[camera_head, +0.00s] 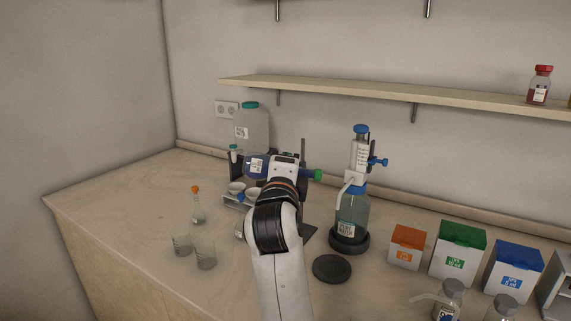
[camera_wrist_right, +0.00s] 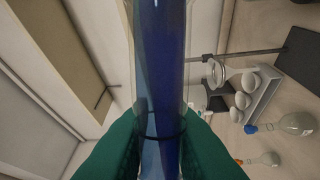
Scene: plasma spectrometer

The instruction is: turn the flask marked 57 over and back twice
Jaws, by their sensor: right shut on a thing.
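A flask with blue liquid and a white label (camera_head: 258,166) is held in the air above the table in the head view. It lies on its side, body to the left and green stopper (camera_head: 317,175) to the right. The label is too small to read. My right gripper (camera_wrist_right: 163,145) is shut on the flask's neck, which runs between its green fingers in the right wrist view, with blue liquid inside (camera_wrist_right: 170,70). In the head view my right arm hides part of the flask. My left gripper is in neither view.
A small rack with white bowls (camera_head: 236,187) stands behind my right arm. An orange-stoppered flask (camera_head: 197,212) and two beakers (camera_head: 205,253) stand at left. A dispenser bottle (camera_head: 351,215), a black disc (camera_head: 332,268) and coloured boxes (camera_head: 458,250) stand at right. A shelf (camera_head: 400,96) runs above.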

